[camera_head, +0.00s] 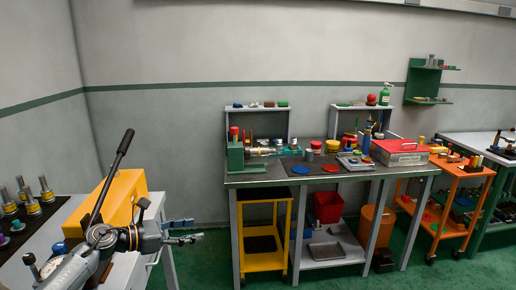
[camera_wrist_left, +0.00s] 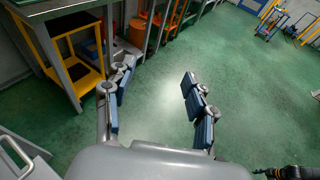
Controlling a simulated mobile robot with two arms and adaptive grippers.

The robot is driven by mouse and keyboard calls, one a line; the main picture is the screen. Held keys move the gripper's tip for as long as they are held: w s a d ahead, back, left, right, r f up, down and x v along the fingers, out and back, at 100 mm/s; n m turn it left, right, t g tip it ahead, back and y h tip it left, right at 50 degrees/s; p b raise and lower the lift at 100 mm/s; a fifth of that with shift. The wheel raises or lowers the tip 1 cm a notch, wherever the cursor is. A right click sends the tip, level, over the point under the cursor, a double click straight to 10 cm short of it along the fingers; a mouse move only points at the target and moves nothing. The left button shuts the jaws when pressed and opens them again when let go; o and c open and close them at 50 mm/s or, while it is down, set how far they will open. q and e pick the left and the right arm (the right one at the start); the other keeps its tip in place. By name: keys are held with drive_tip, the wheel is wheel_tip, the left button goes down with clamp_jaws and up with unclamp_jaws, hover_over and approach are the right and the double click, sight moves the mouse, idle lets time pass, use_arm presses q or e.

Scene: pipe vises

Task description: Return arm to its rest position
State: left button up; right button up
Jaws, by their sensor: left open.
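My left gripper (camera_head: 183,231) is at the lower left of the head view, in front of a yellow block-shaped unit (camera_head: 128,194). Its two fingers point right and are apart. In the left wrist view my left gripper (camera_wrist_left: 157,76) is open, with nothing between its fingers and only green floor beyond them. A long black lever (camera_head: 118,163) rises beside the yellow unit, close to my left arm; I cannot tell whether they touch. My right gripper is not seen in the head view.
A grey workbench (camera_head: 315,178) with tools and a green vise (camera_head: 241,157) stands ahead, a yellow cart (camera_head: 264,262) beneath it. An orange cart (camera_head: 457,202) stands to the right. Left, a dark-topped table (camera_head: 37,235) holds metal posts. The green floor (camera_wrist_left: 225,70) under the gripper is clear.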

use_arm(q)
drive_tip(key=s+d+n+t, duration=0.2)
drive_tip(key=d+n+t, duration=0.35)
drive_tip(key=n, duration=0.25)
drive_tip(key=s+a+f+n+y, duration=0.4)
drive_tip(key=s+f+n+y, duration=0.25)
drive_tip(key=n, duration=0.65)
drive_tip(key=s+a+f+n+y, duration=0.3)
drive_tip(key=s+f+n+y, duration=0.3)
drive_tip(key=n, duration=0.8)
drive_tip(key=s+f+n+g, duration=0.3)
drive_tip(key=s+n+g, duration=0.1)
drive_tip(key=s, duration=0.6)
drive_tip(key=s+f+n+g, duration=0.3)
drive_tip(key=s, duration=0.7)
drive_tip(key=s+f+n+g, duration=0.3)
drive_tip(key=s+n+g, duration=0.1)
drive_tip(key=s, duration=0.6)
wheel_tip(320, 180, down, 24)
drive_tip(key=s+a+f+g, duration=0.2)
drive_tip(key=s+f, duration=1.5)
drive_tip(key=shift+s+a+f+m, duration=0.15)
drive_tip(key=shift+a+f+m, duration=0.25)
drive_tip(key=shift+s, duration=0.15)
drive_tip(key=shift+c, duration=0.4)
